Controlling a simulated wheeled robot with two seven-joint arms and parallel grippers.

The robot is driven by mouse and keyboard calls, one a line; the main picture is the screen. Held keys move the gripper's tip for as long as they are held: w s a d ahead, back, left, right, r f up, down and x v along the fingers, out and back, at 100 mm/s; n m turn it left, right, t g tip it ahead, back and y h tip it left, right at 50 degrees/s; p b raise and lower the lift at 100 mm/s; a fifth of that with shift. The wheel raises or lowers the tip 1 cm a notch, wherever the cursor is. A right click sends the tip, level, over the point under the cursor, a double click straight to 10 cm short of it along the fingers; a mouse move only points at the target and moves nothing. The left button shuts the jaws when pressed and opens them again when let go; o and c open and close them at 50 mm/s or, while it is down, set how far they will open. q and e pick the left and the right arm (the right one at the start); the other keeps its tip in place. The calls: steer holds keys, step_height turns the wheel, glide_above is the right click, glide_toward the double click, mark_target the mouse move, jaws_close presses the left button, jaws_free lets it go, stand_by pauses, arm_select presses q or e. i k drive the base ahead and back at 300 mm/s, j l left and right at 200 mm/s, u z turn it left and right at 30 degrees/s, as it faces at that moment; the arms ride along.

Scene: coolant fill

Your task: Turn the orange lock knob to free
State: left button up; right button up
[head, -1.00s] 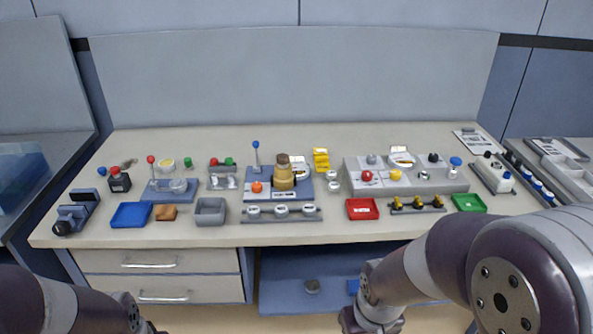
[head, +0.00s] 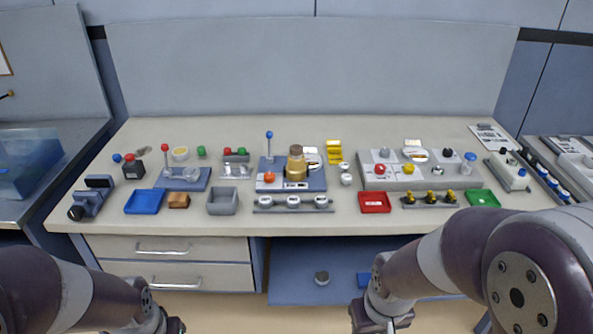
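The orange lock knob (head: 269,177) sits at the front left of a blue base plate (head: 318,183) in the middle of the bench. A blue-topped lever (head: 269,147) stands upright behind the knob. An amber jar with a brown cap (head: 296,164) stands just right of the knob on the same plate. My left gripper (head: 176,326) is only partly in view at the bottom edge, well below the bench front. My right gripper (head: 378,324) is at the bottom edge, also short of the bench and far from the knob. The fingertips of both are cut off or unclear.
A row of three white-topped parts (head: 293,202) lies in front of the blue plate, with a grey bin (head: 223,201) to its left. A grey panel with coloured knobs (head: 370,182) stands to the right. The bench's front strip is clear.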

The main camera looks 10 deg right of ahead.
mark_target(269, 177)
steer(key=i+l+z, duration=0.35)
steer(key=i, duration=0.25)
steer(key=i+z, duration=0.35)
steer(key=i, duration=0.2)
